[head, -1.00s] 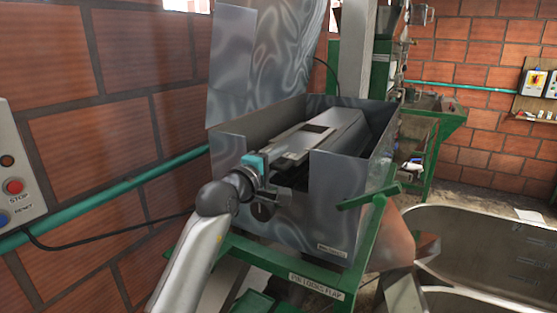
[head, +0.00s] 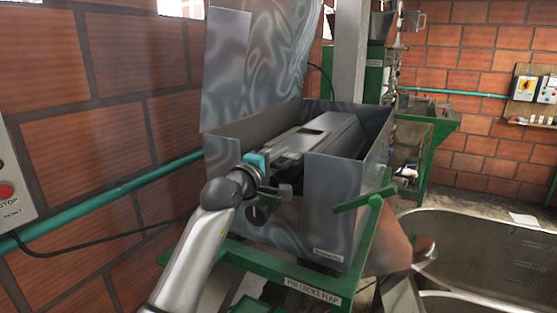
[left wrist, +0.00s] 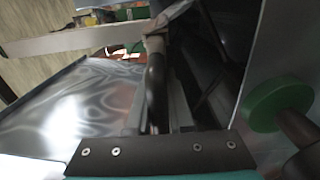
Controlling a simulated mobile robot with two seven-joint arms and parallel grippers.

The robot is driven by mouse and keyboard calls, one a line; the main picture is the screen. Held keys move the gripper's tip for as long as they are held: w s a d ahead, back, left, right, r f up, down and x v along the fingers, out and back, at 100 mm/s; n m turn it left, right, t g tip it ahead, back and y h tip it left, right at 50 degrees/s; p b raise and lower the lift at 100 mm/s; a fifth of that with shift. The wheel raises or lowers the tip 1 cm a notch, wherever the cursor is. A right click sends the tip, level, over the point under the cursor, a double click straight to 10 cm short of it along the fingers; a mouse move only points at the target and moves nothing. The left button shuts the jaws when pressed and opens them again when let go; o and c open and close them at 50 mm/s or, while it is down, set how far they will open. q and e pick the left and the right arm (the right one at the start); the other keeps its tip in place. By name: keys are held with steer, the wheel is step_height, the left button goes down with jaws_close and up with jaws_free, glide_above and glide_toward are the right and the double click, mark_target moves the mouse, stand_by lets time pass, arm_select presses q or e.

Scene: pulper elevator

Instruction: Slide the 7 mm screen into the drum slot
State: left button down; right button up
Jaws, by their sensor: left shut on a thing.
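The drum (head: 335,135) is a dark grey body inside an open-topped grey metal housing (head: 335,210). My left gripper (head: 268,180) is at the near left end of the housing, beside a notch in its wall. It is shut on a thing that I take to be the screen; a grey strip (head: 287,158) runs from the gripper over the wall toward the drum. The gripper and wall hide where it meets the slot. No 7 mm marking is legible. The left wrist view shows a dark bar with bolts (left wrist: 155,150) and a dark upright part. My right gripper is not in view.
A green frame (head: 270,268) with a labelled front bar carries the housing. A green handle (head: 365,195) sticks out at its right. A tall sheet-metal panel (head: 225,70) rises behind. A metal tank (head: 480,250) stands at right; a brick wall and teal pipe are at left.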

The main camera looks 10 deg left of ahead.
arm_select(q)
steer(key=shift+b+x, duration=0.9)
steer(key=shift+x, duration=0.55)
steer(key=c, duration=0.8)
jaws_free()
steer(key=shift+r, duration=0.1)
steer(key=shift+o, duration=0.4)
steer(key=shift+f, duration=0.2)
steer(key=b+v, duration=0.2)
steer(key=v, duration=1.3)
steer(key=shift+r, duration=0.15)
steer(key=shift+s, duration=0.15)
